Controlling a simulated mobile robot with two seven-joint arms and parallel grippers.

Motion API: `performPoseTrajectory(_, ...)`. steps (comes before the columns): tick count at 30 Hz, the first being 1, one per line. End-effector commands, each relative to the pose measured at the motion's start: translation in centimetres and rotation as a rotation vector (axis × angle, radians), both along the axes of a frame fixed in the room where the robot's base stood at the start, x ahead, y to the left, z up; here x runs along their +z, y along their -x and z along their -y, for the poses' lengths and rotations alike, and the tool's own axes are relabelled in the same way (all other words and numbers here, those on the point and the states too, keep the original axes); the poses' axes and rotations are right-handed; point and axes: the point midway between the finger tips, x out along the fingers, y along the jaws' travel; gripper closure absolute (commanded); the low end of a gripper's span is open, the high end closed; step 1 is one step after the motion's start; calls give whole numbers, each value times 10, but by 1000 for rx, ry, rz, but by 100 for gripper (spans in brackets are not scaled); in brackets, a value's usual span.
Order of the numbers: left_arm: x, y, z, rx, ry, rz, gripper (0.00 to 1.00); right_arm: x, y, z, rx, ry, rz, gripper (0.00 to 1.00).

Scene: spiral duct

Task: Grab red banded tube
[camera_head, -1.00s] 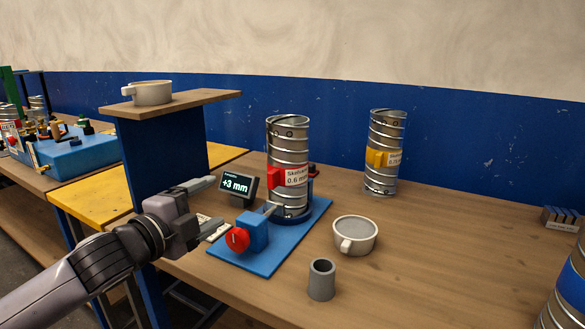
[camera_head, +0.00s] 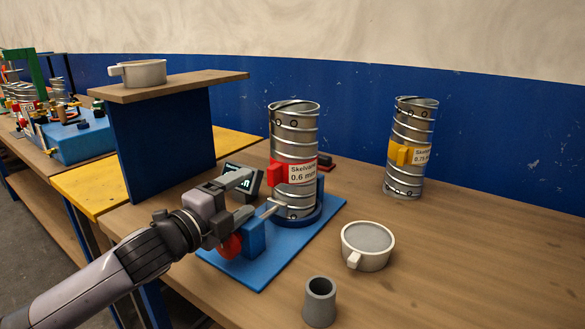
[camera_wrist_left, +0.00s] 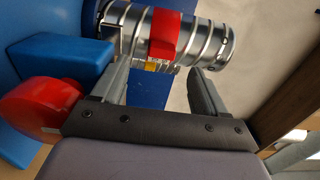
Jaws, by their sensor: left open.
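The red banded tube (camera_head: 294,148) is a silver spiral duct with a red clip and a white label. It stands upright on a blue fixture (camera_head: 318,220). In the left wrist view the tube (camera_wrist_left: 200,42) lies across the picture, just beyond the fingertips, with its red band between them. My left gripper (camera_head: 245,195) is open and empty, to the left of the tube in the head view. Its two fingers (camera_wrist_left: 157,85) point at the tube in the wrist view. My right gripper is not in view.
A yellow banded tube (camera_head: 412,146) stands at the back right. A white cup (camera_head: 367,245) and a grey cylinder (camera_head: 319,302) stand in front. A red knob (camera_wrist_left: 45,103) on a blue block and a small display (camera_head: 258,181) are close to my left gripper. A shelf (camera_head: 165,85) stands at left.

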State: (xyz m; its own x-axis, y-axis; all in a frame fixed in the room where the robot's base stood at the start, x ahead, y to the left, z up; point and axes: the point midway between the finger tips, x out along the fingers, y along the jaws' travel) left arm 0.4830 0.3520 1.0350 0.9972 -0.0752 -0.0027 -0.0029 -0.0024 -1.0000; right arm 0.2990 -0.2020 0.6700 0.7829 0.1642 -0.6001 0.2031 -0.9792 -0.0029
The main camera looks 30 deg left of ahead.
Motion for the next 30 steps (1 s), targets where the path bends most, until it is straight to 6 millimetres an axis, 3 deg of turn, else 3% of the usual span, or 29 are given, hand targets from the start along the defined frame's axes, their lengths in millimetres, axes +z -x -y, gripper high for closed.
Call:
performPoseTrajectory(11, 5, -18, 1, 0, -2, 4, 26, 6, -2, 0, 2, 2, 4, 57)
performPoseTrajectory(24, 6, -63, 4, 1, -1, 5, 26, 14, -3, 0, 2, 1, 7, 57)
performPoseTrajectory(30, 5, -71, 6, -1, -2, 4, 26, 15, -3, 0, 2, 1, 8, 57)
